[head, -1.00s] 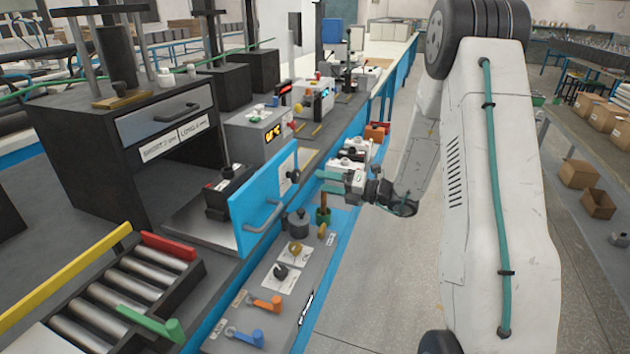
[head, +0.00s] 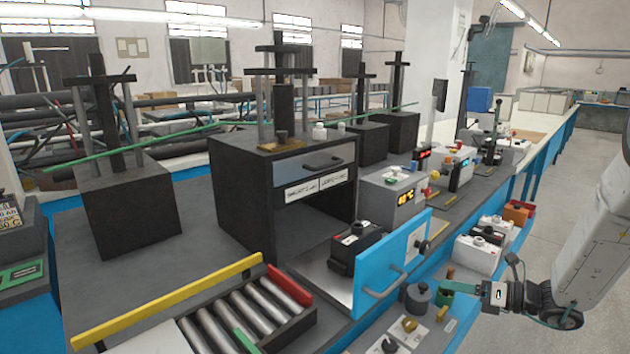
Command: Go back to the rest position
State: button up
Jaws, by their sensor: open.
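My gripper (head: 462,289) is at the lower right, at the end of my pale arm (head: 600,255). Nothing is seen held between the fingers. A small brown-handled tool (head: 450,272) shows just behind the fingertips, close to a green holder (head: 443,298). The fingers overlap these in the picture, so I cannot tell whether they touch. No marker of a rest position shows.
White battery-like boxes (head: 478,255) stand behind the gripper. A roller tray (head: 245,315) is at the lower left. The floor aisle (head: 545,235) at right looks clear.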

jog(key=s+a+r+n+g+h, duration=0.2)
jog(key=s+a+n+g, duration=0.15)
jog(key=s+n, duration=0.25)
jog(key=s+a+r+n+g+h, duration=0.1)
jog(key=s+a+r+n+g, duration=0.2)
jog(key=s+n, duration=0.35)
jog(key=s+a+r+n+g+h, duration=0.2)
jog(key=s+n+g, duration=0.25)
jog(key=n, duration=0.25)
jog(key=s+d+r+n+t+h, duration=0.1)
jog(key=s+r+n+t+h, duration=0.2)
jog(key=s+r+n+h, duration=0.5)
jog(key=shift+s+d+r+n+t+h, duration=0.15)
jog(key=shift+s+r+n+t+h, duration=0.55)
jog(key=shift+s+n, duration=1.9)
jog(key=shift+s+r+m+g+y, duration=0.3)
jog(key=shift+s+m, duration=0.1)
jog(key=shift+m, duration=0.05)
